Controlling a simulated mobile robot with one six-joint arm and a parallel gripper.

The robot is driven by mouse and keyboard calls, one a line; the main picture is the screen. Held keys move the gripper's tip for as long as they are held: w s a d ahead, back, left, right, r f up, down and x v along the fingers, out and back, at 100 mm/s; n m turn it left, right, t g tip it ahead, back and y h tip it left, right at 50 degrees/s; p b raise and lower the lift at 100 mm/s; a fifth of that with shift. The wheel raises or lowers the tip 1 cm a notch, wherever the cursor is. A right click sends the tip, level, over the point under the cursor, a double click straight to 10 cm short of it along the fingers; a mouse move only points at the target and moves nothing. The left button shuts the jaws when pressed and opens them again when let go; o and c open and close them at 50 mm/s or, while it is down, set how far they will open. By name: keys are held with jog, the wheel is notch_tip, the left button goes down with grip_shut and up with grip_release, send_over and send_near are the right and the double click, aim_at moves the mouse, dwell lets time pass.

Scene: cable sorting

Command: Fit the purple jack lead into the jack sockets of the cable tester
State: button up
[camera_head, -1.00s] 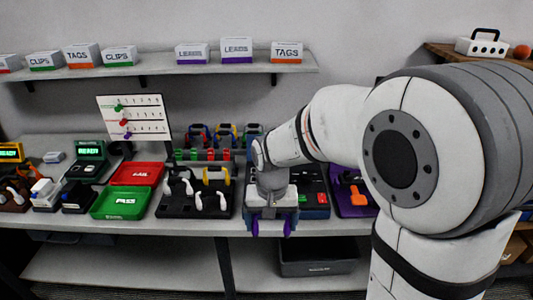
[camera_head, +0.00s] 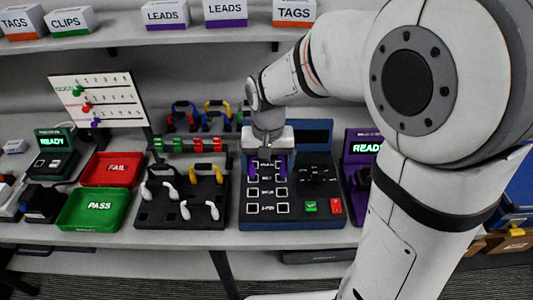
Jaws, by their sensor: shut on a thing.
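The cable tester (camera_head: 315,166) is a dark blue box with a black panel, labelled square sockets on its left, and green and red buttons. My gripper (camera_head: 269,157) is over the tester's upper left part, shut on the purple jack lead (camera_head: 282,166). Two purple ends of the lead show below the gripper, one on each side. They overlap the upper socket rows in the picture. I cannot tell whether the ends touch or enter any socket. The gripper hides the middle of the lead and some of the tester's top left.
A black rack (camera_head: 160,214) with white and yellow leads stands left of the tester. The red FAIL tray (camera_head: 111,169) and green PASS tray (camera_head: 91,209) are further left. A purple READY device (camera_head: 361,147) stands close on the right. A shelf (camera_head: 130,36) with boxes runs above.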

jog(key=shift+f+b, duration=2)
jog(key=shift+f, duration=0.65)
jog(key=shift+s+f+b, duration=0.1)
jog(key=shift+f+b, duration=0.5)
jog(key=shift+f, duration=0.3)
dwell(0.5)
jog(key=o, duration=0.8)
jog(key=shift+c, duration=0.2)
jog(key=shift+r+p, duration=3.1)
jog(key=shift+r, duration=0.95)
